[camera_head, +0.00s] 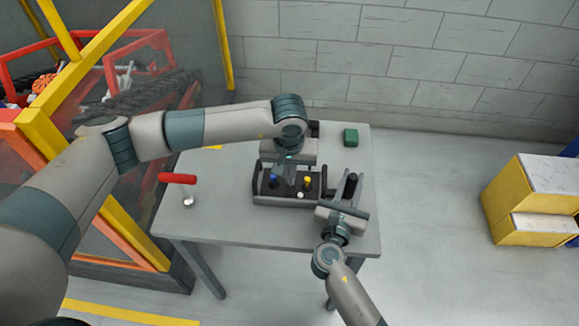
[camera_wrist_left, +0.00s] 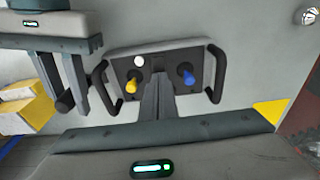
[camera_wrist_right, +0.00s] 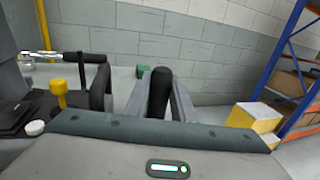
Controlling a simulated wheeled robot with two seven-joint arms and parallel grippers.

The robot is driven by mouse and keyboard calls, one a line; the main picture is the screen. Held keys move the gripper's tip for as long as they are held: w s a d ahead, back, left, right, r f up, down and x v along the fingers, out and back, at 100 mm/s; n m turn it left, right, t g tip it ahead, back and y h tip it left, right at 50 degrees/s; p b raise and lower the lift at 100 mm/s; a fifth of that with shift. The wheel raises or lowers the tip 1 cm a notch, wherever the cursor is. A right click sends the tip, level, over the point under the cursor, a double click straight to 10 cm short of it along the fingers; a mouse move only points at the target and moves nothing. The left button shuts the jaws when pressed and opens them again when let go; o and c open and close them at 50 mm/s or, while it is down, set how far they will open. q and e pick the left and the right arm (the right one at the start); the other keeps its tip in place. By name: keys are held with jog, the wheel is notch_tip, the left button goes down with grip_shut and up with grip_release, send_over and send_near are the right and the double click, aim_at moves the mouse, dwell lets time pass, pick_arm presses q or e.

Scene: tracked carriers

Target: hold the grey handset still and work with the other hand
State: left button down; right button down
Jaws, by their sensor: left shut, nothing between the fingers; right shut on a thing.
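The grey handset (camera_head: 290,200) lies on the table with a blue-topped lever (camera_head: 273,181), a yellow-topped lever (camera_head: 308,182) and a white button (camera_head: 300,195). It also shows in the left wrist view (camera_wrist_left: 175,48). Black loop handles stand at its ends, one beside my right gripper (camera_wrist_left: 98,88). My right gripper (camera_head: 345,187) is shut on a black upright grip (camera_wrist_right: 160,92) just right of the handset; I cannot tell whether the two are joined. My left gripper (camera_head: 286,178) is shut and empty over the handset, its fingers (camera_wrist_left: 157,95) appearing between the levers.
The grey table (camera_head: 230,220) has free room in front and left of the handset. A red-handled item (camera_head: 178,178) is at its left, a green block (camera_head: 351,138) at the back right. A yellow-framed enclosure (camera_head: 110,215) stands left. Yellow boxes (camera_head: 505,207) sit on the floor right.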

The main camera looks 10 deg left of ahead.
pick_arm(q)
jog(key=shift+w+f, duration=0.1)
jog(key=shift+f, duration=0.4)
jog(key=shift+f, duration=0.15)
dwell(0.3)
jog(key=shift+s, duration=0.75)
jog(key=shift+r, duration=0.25)
notch_tip(320, 180, up, 14)
jog(key=s, duration=0.1)
jog(key=shift+s+f, duration=0.15)
jog(key=shift+s, duration=0.2)
